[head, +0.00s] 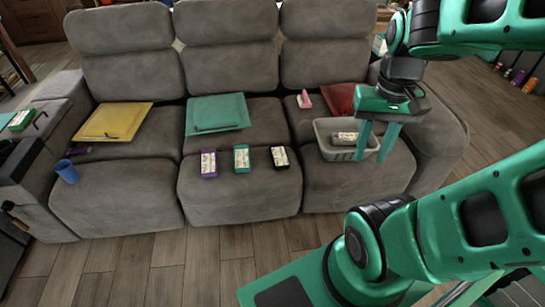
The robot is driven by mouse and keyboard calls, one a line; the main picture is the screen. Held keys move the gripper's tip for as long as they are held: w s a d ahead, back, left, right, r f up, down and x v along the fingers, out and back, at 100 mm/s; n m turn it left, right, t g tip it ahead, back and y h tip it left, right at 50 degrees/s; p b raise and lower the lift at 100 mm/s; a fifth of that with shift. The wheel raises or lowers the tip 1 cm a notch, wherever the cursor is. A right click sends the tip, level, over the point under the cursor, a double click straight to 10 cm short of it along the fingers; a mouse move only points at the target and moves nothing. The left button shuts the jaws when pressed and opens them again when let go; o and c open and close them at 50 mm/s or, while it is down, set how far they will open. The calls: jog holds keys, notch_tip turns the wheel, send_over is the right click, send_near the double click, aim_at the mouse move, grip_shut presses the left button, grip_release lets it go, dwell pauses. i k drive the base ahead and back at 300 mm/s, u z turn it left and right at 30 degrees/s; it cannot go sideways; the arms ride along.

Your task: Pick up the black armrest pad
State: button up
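A flat black slab (20,162) lies at the far left by the sofa's left arm; it is the likeliest black armrest pad, but I cannot tell for certain. The picture edge cuts it off. A small black block with a pale patterned top (280,158) stands on the middle seat. My gripper (375,157) is on the right side, with its two green fingers pointing down and apart, at the right of the grey bin (325,153). I see nothing between the fingers. It is far from the black slab.
Purple (208,164) and green (241,158) blocks stand beside the black one. A blue cup (66,172) is at the left. The wooden floor (150,260) in front is clear.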

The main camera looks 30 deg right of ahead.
aim_at(278, 152)
jog(key=i, duration=0.95)
jog(key=z, duration=0.1)
